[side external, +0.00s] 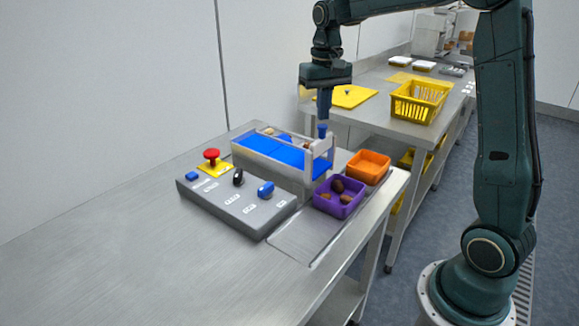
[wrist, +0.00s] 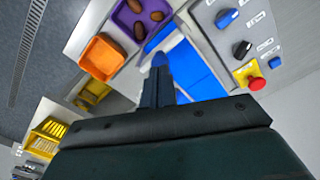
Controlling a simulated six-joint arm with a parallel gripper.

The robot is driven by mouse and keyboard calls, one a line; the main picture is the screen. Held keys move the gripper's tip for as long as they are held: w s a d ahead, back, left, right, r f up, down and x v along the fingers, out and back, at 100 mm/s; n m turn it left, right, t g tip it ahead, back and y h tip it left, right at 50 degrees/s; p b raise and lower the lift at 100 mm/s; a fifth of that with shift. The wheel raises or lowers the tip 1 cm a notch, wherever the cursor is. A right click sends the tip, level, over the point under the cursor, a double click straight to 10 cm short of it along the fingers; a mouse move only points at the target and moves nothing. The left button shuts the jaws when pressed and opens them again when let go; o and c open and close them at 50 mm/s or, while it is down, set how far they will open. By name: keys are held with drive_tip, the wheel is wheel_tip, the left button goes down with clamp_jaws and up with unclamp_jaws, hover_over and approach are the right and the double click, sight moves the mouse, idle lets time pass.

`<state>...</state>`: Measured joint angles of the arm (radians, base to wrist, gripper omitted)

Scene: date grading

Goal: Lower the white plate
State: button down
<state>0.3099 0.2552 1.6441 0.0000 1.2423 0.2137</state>
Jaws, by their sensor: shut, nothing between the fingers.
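The small conveyor with a blue belt (side external: 268,151) and pale side walls stands on the steel table. At its right end is an upright whitish plate (side external: 319,148); I cannot tell how high it is set. My gripper (side external: 322,130) points down with its blue fingertips just at the top of this end frame. I cannot tell whether they touch it. The fingers are together and hold nothing.
A purple bin (side external: 339,197) holds several dates; an orange bin (side external: 368,167) beside it looks empty. A grey control box (side external: 238,205) with a red button (side external: 211,154) and knobs stands left of the conveyor. A yellow basket (side external: 419,101) is on the back table.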

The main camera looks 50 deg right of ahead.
sight(323, 125)
drive_tip(key=shift+f, duration=0.25)
idle(0.4)
drive_tip(key=shift+f, duration=2.6)
drive_tip(key=shift+r, duration=3.55)
